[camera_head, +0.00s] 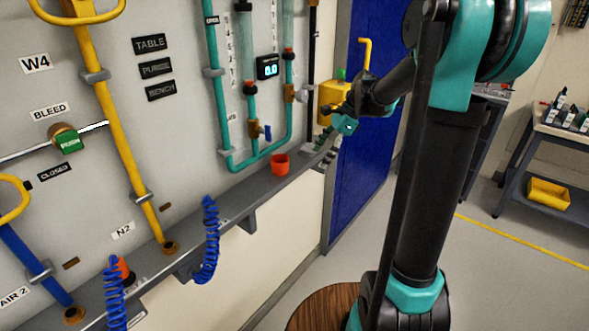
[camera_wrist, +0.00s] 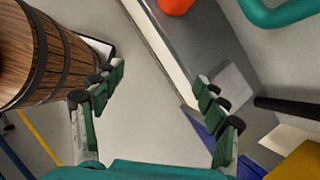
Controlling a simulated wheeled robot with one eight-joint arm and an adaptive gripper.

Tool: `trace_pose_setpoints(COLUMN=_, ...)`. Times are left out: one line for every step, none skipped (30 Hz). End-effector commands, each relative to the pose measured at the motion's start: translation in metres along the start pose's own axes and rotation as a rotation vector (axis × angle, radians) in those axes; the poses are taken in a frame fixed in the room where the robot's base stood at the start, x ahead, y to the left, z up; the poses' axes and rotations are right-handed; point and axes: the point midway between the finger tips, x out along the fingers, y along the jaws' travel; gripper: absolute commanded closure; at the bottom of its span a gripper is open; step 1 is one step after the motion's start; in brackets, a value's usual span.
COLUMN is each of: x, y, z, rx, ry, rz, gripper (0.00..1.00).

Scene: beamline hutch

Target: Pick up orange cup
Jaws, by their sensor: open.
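The orange cup (camera_head: 280,165) stands upright on the narrow grey ledge (camera_head: 247,194) along the panel wall, below the teal pipes. In the wrist view, part of an orange rounded thing, likely this cup (camera_wrist: 175,5), shows at the top edge, beyond the fingers and cut off by the frame. My gripper (camera_head: 327,141) is over the far end of the ledge, to the right of the cup and apart from it. In the wrist view my gripper (camera_wrist: 162,82) has its green and black fingers spread wide, with nothing between them.
Teal pipes (camera_head: 258,156) run down behind the cup. A blue coiled hose (camera_head: 208,240) hangs nearer on the ledge, and another orange item (camera_head: 123,268) is partly hidden by a second coil. A wooden barrel (camera_wrist: 30,55) stands below. A yellow box (camera_head: 332,95) is near my gripper.

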Motion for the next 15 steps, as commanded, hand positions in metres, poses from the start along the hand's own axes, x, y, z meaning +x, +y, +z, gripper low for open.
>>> trace_pose_setpoints(x=0.0, y=-0.002, z=0.003, rx=0.012, ry=-0.006, rz=0.005, gripper=0.27)
trace_pose_setpoints(x=0.001, y=-0.003, z=0.006, rx=0.017, ry=-0.009, rz=0.006, gripper=0.27)
trace_pose_setpoints(x=0.003, y=-0.003, z=0.01, rx=0.021, ry=-0.01, rz=0.007, gripper=0.27)
trace_pose_setpoints(x=0.005, y=-0.003, z=0.014, rx=0.02, ry=-0.01, rz=0.007, gripper=0.27)
trace_pose_setpoints(x=0.008, y=-0.003, z=0.018, rx=0.019, ry=-0.009, rz=0.007, gripper=0.27)
trace_pose_setpoints(x=0.012, y=-0.003, z=0.025, rx=0.018, ry=-0.009, rz=0.007, gripper=0.27)
trace_pose_setpoints(x=0.015, y=-0.003, z=0.029, rx=0.018, ry=-0.009, rz=0.007, gripper=0.27)
trace_pose_setpoints(x=0.018, y=-0.003, z=0.035, rx=0.017, ry=-0.009, rz=0.008, gripper=0.27)
trace_pose_setpoints(x=0.021, y=-0.003, z=0.042, rx=0.017, ry=-0.008, rz=0.008, gripper=0.27)
trace_pose_setpoints(x=0.024, y=-0.003, z=0.046, rx=0.017, ry=-0.008, rz=0.007, gripper=0.27)
trace_pose_setpoints(x=0.027, y=-0.003, z=0.051, rx=0.016, ry=-0.008, rz=0.007, gripper=0.27)
trace_pose_setpoints(x=0.03, y=-0.003, z=0.056, rx=0.017, ry=-0.008, rz=0.007, gripper=0.27)
trace_pose_setpoints(x=0.032, y=-0.003, z=0.06, rx=0.018, ry=-0.008, rz=0.007, gripper=0.27)
trace_pose_setpoints(x=0.034, y=-0.003, z=0.064, rx=0.017, ry=-0.008, rz=0.007, gripper=0.27)
trace_pose_setpoints(x=0.036, y=-0.003, z=0.067, rx=0.018, ry=-0.008, rz=0.006, gripper=0.27)
